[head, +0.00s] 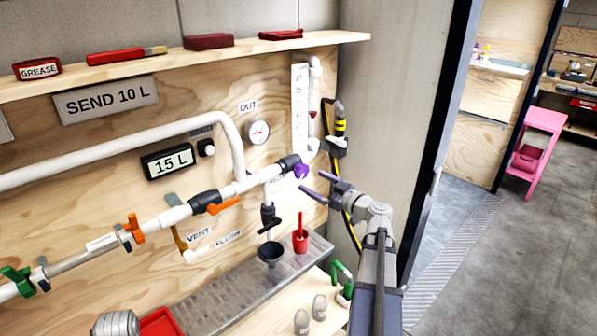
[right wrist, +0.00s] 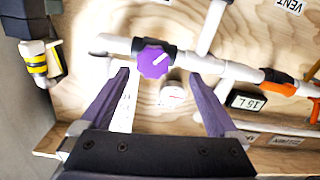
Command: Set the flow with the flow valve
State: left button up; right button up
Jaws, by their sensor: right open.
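The flow valve appears to be the purple knob (head: 301,170) at the right end of the white pipe run. In the right wrist view the purple knob (right wrist: 153,60) has a white pointer line slanting up to the right. My right gripper (head: 317,186) is open and empty, just right of the knob and apart from it. In the right wrist view the open fingers (right wrist: 160,75) lie left and right below the knob. The display (head: 168,161) reads 15 L, and the sign (head: 105,98) above reads SEND 10 L. My left gripper is out of view.
Orange-handled valves (head: 222,205) and a green handle (head: 17,281) sit along the pipe to the left. A round gauge (head: 257,132) is above the knob. A black funnel (head: 271,253) and a red cup (head: 300,240) stand below. A hooked nozzle (head: 338,143) hangs at right.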

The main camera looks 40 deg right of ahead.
aim_at(304, 172)
jog(key=shift+w+d+r, duration=0.1)
jog(key=shift+w, duration=1.8)
jog(key=shift+w+d+r, duration=0.1)
jog(key=shift+w, duration=1.8)
jog(key=c, duration=1.4)
jog(key=shift+m, duration=3.3)
